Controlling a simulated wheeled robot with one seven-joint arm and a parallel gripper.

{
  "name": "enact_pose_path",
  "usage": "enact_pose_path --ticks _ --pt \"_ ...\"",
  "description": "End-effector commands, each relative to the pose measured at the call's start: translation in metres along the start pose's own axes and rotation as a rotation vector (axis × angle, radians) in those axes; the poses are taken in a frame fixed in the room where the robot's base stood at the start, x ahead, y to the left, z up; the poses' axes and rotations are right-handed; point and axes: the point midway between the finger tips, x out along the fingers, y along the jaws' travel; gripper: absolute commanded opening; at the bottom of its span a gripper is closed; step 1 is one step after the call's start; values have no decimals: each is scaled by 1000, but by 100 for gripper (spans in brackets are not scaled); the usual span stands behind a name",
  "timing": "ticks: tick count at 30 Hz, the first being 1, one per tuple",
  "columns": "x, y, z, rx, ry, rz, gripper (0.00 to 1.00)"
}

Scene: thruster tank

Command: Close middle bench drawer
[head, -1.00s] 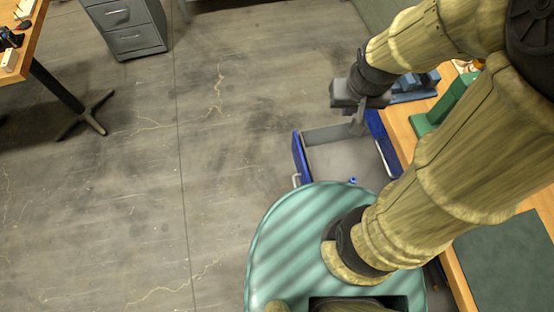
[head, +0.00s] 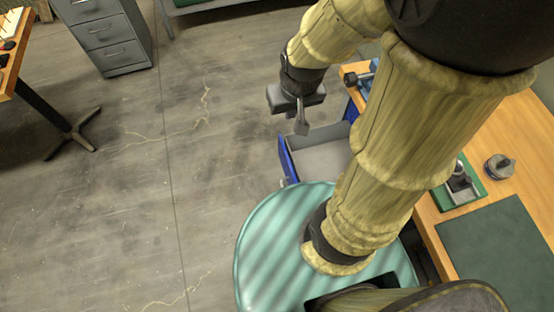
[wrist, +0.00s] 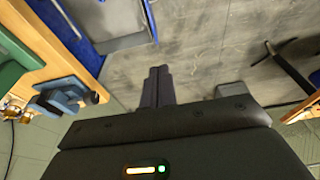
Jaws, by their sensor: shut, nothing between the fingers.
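The bench drawer (head: 318,158) stands pulled out from the wooden workbench (head: 437,225). It has a grey inside and a blue front (head: 287,160), and part of it is hidden behind my arm and base. In the wrist view the blue drawer front (wrist: 122,43) shows at the upper left. My gripper (head: 301,128) is shut and empty. It hangs near the far front corner of the drawer, apart from it as far as I can tell. The shut fingers also show in the wrist view (wrist: 157,74), pointing toward the floor and to the right of the drawer front.
Grey concrete floor (head: 130,200) lies clear to the left of the drawer. A grey filing cabinet (head: 112,40) stands at the back left, and another table (head: 12,60) at the left edge.

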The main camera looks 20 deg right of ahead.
Motion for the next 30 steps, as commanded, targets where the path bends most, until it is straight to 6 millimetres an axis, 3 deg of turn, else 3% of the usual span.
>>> enact_pose_path --ticks 5,8,20,30 --pt "11 -4 -1 -37 -19 0 0" --pt "34 -9 -3 -116 -63 4 0" --pt "193 -58 -7 -768 -389 108 0" --pt "325 -97 -2 -1357 -682 329 0"
